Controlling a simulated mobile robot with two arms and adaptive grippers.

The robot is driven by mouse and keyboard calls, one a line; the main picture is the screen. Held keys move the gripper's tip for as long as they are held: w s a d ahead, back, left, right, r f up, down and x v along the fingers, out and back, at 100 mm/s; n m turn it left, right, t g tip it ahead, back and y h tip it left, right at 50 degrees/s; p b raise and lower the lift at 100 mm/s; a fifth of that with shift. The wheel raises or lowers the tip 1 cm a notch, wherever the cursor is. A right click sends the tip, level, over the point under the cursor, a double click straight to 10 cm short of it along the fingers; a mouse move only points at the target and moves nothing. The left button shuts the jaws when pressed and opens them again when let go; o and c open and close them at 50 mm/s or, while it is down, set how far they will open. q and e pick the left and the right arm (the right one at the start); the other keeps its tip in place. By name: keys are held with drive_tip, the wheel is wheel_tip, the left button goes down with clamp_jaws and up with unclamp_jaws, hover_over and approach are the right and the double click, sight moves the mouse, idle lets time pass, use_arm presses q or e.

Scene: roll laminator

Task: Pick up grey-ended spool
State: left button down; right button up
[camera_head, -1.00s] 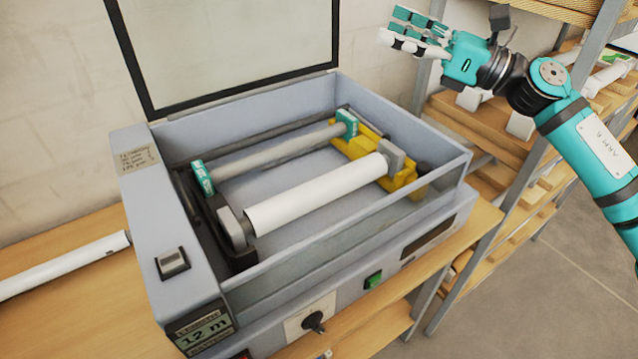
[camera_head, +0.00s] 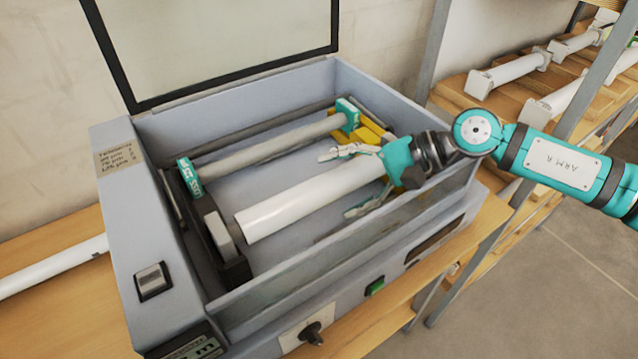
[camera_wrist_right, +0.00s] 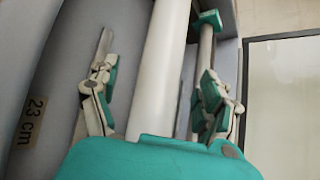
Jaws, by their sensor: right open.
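The grey-ended spool is a thick white roll (camera_head: 300,204) lying in the front of the open laminator (camera_head: 150,235). Its left grey end (camera_head: 222,234) sits in the dark left holder. Its right end is hidden behind my right gripper. My right gripper (camera_head: 345,182) is open over the right part of the roll, one finger on each side of it. In the right wrist view the roll (camera_wrist_right: 158,75) runs between the open fingers; I cannot tell if they touch it. My left gripper is not in view.
A thinner teal-ended spool (camera_head: 265,146) lies behind the white roll. The laminator's front wall (camera_head: 345,250) and raised lid (camera_head: 210,45) bound the space. A shelf at right holds several white spools (camera_head: 510,73). A white roll (camera_head: 50,266) lies on the table at left.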

sight(331, 187)
drive_tip(key=shift+a+f, duration=0.1)
drive_tip(key=shift+a, duration=0.25)
drive_tip(key=p+x, duration=0.2)
drive_tip(key=x, duration=0.2)
drive_tip(key=shift+a, duration=0.1)
drive_tip(key=shift+a+f, duration=0.2)
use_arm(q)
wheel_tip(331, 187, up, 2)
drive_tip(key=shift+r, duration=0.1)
use_arm(e)
clamp_jaws()
